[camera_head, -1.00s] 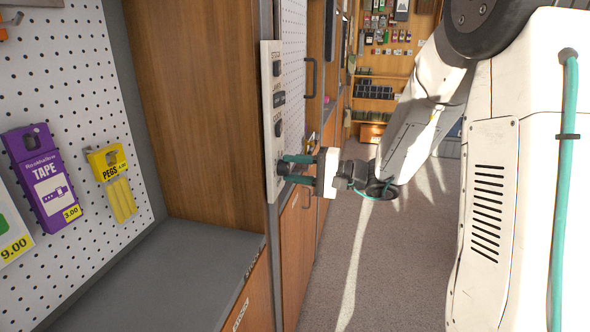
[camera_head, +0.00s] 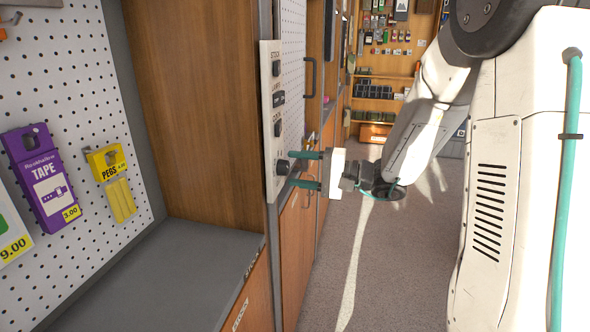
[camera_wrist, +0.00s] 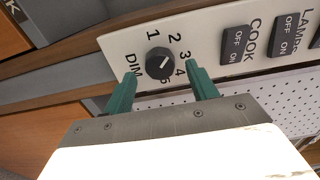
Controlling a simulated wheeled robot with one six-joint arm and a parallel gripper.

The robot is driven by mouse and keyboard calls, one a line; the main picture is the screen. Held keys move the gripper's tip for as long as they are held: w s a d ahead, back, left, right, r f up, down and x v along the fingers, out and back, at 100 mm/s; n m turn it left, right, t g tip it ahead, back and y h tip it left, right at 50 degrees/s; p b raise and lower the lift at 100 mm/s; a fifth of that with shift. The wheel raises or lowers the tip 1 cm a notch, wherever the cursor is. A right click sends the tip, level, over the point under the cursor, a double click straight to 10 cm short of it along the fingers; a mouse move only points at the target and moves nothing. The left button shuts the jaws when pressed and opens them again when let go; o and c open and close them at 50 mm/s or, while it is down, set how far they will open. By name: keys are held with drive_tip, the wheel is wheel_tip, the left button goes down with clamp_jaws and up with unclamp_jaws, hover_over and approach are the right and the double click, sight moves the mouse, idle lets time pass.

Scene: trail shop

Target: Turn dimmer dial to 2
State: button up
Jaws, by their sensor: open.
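The dimmer dial (camera_head: 282,167) is a round black knob near the bottom of the white switch panel (camera_head: 268,140). In the wrist view my gripper (camera_wrist: 161,76) has one finger on each side of the dial, with visible gaps. Nothing is held.
Black switches labelled COOK (camera_wrist: 237,44) and LAMPS (camera_wrist: 287,36) share the panel beside the dial. A grey counter (camera_head: 180,275) and a pegboard with a purple tape pack (camera_head: 43,177) and yellow pegs (camera_head: 112,185) lie left. Open carpet (camera_head: 385,270) lies right.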

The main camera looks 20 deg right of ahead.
drive_tip(key=v, duration=0.6)
drive_tip(key=shift+s+d, duration=0.15)
drive_tip(key=s+a+f+n+g+h, duration=0.1)
drive_tip(key=s+a+f+g+h, duration=0.2)
drive_tip(key=s+g, duration=0.45)
drive_tip(key=s+a+f+n+g+h, duration=0.15)
drive_tip(key=s+a+g, duration=0.25)
drive_tip(key=s, duration=0.6)
drive_tip(key=s+d+r+n+t+h, duration=0.2)
drive_tip(key=s+r+n+h, duration=0.2)
drive_tip(key=s+h, duration=0.6)
drive_tip(key=shift+s+r+n, duration=0.35)
drive_tip(key=shift+s+r, duration=0.15)
drive_tip(key=shift+s, duration=0.1)
